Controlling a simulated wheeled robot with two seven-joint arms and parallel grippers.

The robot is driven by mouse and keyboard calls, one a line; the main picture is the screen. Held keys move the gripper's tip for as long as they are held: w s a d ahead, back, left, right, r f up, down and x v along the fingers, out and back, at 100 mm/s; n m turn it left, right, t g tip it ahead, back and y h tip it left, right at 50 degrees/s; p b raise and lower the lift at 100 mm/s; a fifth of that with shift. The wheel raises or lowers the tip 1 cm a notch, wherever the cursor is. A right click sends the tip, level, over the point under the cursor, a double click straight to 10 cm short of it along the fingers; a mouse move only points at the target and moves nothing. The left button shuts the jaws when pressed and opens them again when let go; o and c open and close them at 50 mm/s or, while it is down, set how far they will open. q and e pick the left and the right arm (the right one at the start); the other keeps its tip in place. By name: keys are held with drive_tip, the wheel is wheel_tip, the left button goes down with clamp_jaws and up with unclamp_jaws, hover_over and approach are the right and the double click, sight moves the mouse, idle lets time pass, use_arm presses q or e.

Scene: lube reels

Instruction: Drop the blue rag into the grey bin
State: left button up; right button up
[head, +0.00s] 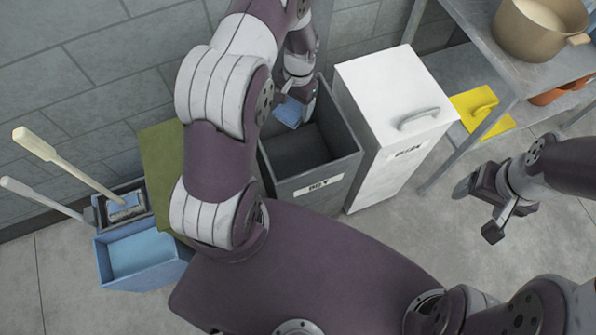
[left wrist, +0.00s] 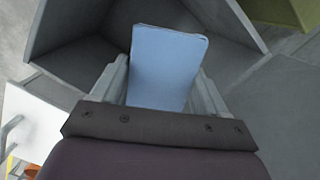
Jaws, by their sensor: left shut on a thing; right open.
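The blue rag (head: 291,112) is held in my left gripper (head: 299,103), over the open top of the grey bin (head: 311,182). In the left wrist view the blue rag (left wrist: 166,67) sits flat between the two fingers of my left gripper (left wrist: 165,90), with the grey bin's walls (left wrist: 75,25) behind it. The bin has a white label on its front, and its visible inside looks empty. My right gripper (head: 481,208) is open and empty above the floor at the right.
A white lidded bin (head: 390,95) stands right of the grey bin. A metal shelf (head: 480,45) holds a tan pot (head: 538,30); a yellow object (head: 480,110) lies below.

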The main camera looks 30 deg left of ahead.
use_arm(q)
wheel_tip(320, 180, down, 5)
drive_tip(key=b, duration=0.3)
drive_tip(key=shift+r, duration=0.15)
drive_tip(key=o, duration=0.9)
drive_tip(key=shift+s, duration=0.1)
drive_tip(key=shift+o, duration=0.2)
drive_tip(key=r, duration=0.4)
drive_tip(key=w+r, duration=0.1)
drive_tip(key=r, duration=0.7)
drive_tip(key=shift+w+d+r+b, duration=0.15)
drive_tip(key=shift+w+r+b, duration=0.1)
drive_tip(key=shift+r+b, duration=0.1)
